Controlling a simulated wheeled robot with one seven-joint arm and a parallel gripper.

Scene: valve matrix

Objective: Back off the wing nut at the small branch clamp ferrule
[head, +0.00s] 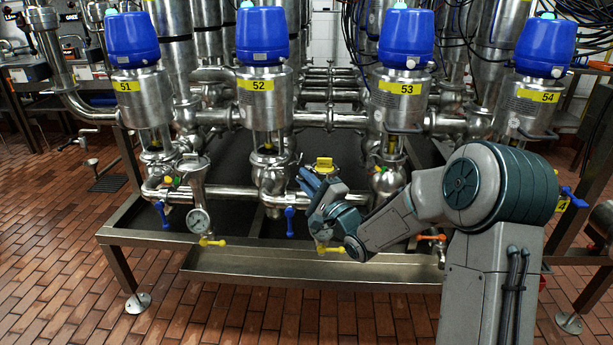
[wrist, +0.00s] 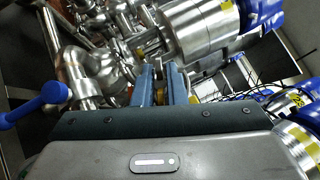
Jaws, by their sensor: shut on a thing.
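My gripper (head: 310,182) is in front of the horizontal pipe between units 52 and 53. Its blue fingers point up and to the left. In the wrist view, the fingers (wrist: 160,72) are close together on a small yellowish piece, which I take to be the wing nut (wrist: 160,92). Little of it shows between the fingers. In the head view the nut and the small branch clamp ferrule are hidden behind the fingers and wrist. I cannot make out the ferrule clearly in the wrist view.
A blue lever handle (head: 289,213) hangs left of my gripper; it also shows in the wrist view (wrist: 32,103). A yellow-topped fitting (head: 324,164) stands just behind the fingers. A steel trough (head: 250,266) runs below.

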